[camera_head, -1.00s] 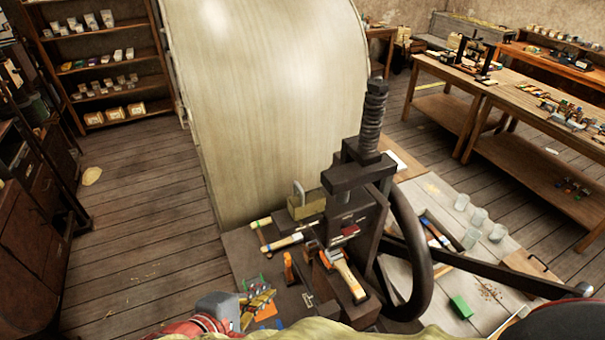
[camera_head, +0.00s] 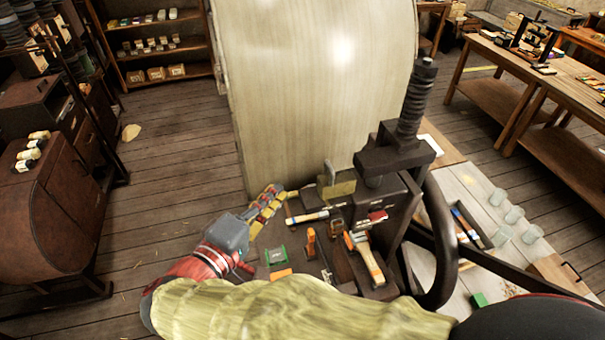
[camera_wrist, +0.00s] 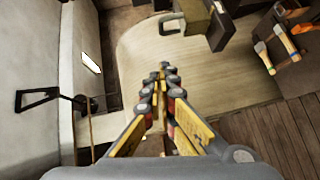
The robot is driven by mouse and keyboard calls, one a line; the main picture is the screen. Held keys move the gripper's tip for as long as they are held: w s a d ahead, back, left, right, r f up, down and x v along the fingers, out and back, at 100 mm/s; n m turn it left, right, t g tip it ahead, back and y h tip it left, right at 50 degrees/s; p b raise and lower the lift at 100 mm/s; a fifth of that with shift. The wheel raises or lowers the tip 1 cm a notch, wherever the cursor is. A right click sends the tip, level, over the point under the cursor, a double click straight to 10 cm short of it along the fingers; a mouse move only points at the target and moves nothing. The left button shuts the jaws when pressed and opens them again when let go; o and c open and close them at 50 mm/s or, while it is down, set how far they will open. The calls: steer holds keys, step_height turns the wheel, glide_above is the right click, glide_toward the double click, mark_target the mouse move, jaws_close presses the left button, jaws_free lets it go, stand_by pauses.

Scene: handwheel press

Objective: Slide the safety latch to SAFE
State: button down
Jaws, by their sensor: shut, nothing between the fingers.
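The dark press (camera_head: 400,160) stands right of centre in the head view, with a thick upright screw (camera_head: 418,90) and a curved handwheel rim (camera_head: 445,250). A small red piece (camera_head: 376,216) and an orange upright piece (camera_head: 311,240) sit on its front. I cannot tell which part is the safety latch, and no SAFE marking is readable. My gripper (camera_head: 272,196) is shut and empty, left of the press and apart from the brass block (camera_head: 340,186). In the wrist view, my gripper (camera_wrist: 163,68) has its yellow fingers together, below the brass block (camera_wrist: 196,14).
A wood-handled tool (camera_head: 305,217), an orange-and-wood tool (camera_head: 370,262) and a green piece (camera_head: 275,256) lie around the press base. A large pale curved panel (camera_head: 310,90) stands close behind my gripper. Glasses (camera_head: 514,214) stand on the right-hand table. Floor at left is open.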

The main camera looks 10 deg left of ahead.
mark_target(330, 167)
steer(key=s+d+p+x, duration=0.1)
steer(key=d+p+x, duration=0.1)
steer(key=x, duration=1)
steer(key=shift+w+d+f+p, duration=0.25)
steer(key=shift+w+d+p, duration=0.2)
steer(key=shift+p, duration=0.1)
steer(key=shift+s, duration=0.1)
steer(key=d+b, duration=0.1)
steer(key=w+d+b, duration=0.1)
steer(key=d+b, duration=0.1)
steer(key=d, duration=0.1)
steer(key=shift+w, duration=0.4)
steer(key=shift+a, duration=0.1)
